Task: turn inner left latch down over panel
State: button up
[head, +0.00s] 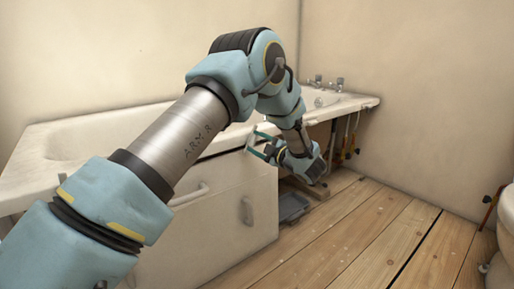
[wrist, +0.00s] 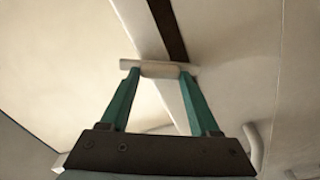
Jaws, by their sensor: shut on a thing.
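My gripper (wrist: 158,72) has its two green fingers closed on a small pale latch (wrist: 157,66) in the wrist view. The latch is a short bar lying crosswise in the picture, across the line of the dark gap. In the head view my gripper (head: 257,142) is at the top edge of the white bath panel (head: 226,205), just under the tub's rim. The latch is too small and covered to make out clearly there. The panel also shows in the wrist view (wrist: 245,75), with a handle (wrist: 254,146) at its lower right.
The white bathtub (head: 75,140) runs along the wall, partly hidden by my arm. Right of the panel the underside is open, with pipes (head: 350,135) and a grey tray (head: 293,208) on the floor. The wooden floor (head: 350,230) in front is clear.

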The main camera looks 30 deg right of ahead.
jog(key=shift+f+n+b, duration=0.2)
jog(key=shift+n+b, duration=0.95)
jog(key=shift+n, duration=0.75)
jog(key=shift+s, duration=0.1)
jog(key=o, duration=1.4)
jog(key=shift+r, duration=0.1)
jog(key=shift+c, duration=0.2)
jog(key=s+d+p, duration=0.2)
jog(key=s, duration=0.8)
jog(key=shift+s+p, duration=0.25)
jog(key=shift+p, duration=0.15)
